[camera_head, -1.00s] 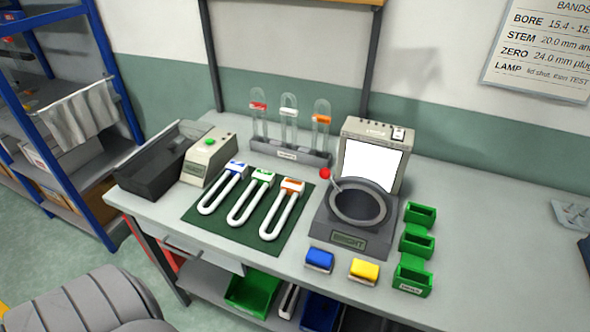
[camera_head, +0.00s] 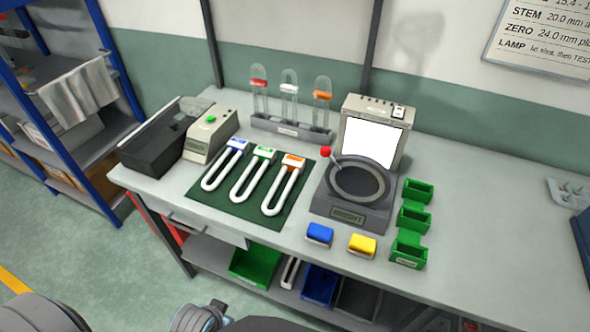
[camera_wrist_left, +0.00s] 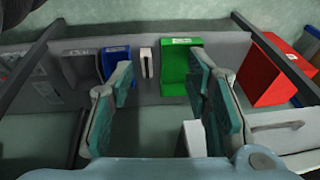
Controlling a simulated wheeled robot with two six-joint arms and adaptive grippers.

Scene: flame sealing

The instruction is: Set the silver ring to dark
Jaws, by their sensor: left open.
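The silver-grey ring (camera_head: 357,182) sits on top of a dark square housing (camera_head: 340,211) on the bench, in the head view. A short lever with a red ball (camera_head: 326,152) sticks out at its back left. A plate on the housing's front appears to read "BRIGHT". A grey box with a lit white screen (camera_head: 371,141) stands behind the ring. In the left wrist view, my left gripper (camera_wrist_left: 165,100) is open and empty, above the lower shelf and away from the ring. My right gripper is not in view.
Three U-shaped white tubes (camera_head: 273,185) lie on a green mat (camera_head: 200,203) left of the housing. Blue (camera_head: 319,235) and yellow (camera_head: 362,245) blocks sit in front; green bins (camera_head: 409,251) stand right. A tube rack (camera_head: 290,130) is behind.

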